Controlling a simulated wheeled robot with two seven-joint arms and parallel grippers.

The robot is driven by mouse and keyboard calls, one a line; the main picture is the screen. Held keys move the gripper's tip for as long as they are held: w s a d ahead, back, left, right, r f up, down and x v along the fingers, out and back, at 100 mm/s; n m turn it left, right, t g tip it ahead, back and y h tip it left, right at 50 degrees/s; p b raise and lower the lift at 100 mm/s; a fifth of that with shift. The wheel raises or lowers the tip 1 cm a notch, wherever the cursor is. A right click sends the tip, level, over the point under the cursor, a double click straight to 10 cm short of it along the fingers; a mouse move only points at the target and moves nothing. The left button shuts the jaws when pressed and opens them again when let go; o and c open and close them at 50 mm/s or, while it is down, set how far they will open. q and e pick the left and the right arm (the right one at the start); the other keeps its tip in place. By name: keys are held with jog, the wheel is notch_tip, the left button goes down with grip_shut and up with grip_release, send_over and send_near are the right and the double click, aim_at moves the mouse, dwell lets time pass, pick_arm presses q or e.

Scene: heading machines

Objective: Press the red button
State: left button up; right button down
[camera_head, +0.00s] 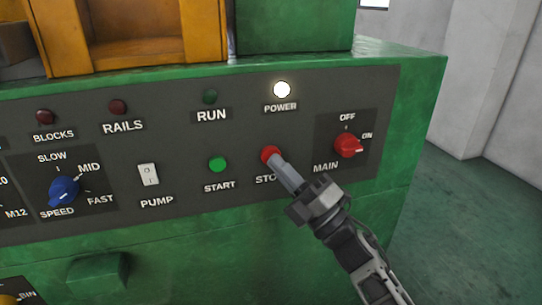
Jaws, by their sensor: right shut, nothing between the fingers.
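The red button (268,153) is on the dark control panel, above the partly covered STOP label. My right gripper (277,163) comes in from the lower right. It is shut and empty, and its fingertips are at the red button, covering its lower right part. I cannot tell whether they touch it or whether the button is pushed in. My left gripper is not in view.
A green START button (218,164) is left of the red button. A red MAIN knob (348,145) at right points to ON. A white PUMP switch (149,174) and blue SPEED knob (64,191) are further left. The POWER lamp (282,89) glows white. Open floor lies right.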

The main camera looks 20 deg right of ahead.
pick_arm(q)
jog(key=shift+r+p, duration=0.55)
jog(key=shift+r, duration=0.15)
pick_arm(e)
jog(key=s, duration=0.6)
jog(key=shift+d, duration=0.1)
jog(key=s+d+f+m+g+h+p, duration=0.1)
jog(key=s+f+m+h, duration=0.1)
jog(key=f+m+h, duration=0.5)
jog(key=s+d+f+m+g+h+p, duration=0.1)
jog(key=s+f+m+h, duration=0.3)
jog(key=m, duration=0.6)
pick_arm(q)
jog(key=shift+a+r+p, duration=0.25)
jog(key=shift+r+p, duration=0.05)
jog(key=shift+p, duration=0.45)
pick_arm(e)
jog(key=s+a+f+m+g, duration=0.3)
jog(key=s+f+m+g, duration=0.4)
jog(key=f, duration=0.5)
jog(key=shift+s+m, duration=0.3)
jog(key=shift+s, duration=0.4)
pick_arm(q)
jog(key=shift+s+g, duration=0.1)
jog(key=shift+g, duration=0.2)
pick_arm(e)
jog(key=shift+f, duration=0.1)
jog(key=shift+d, duration=0.1)
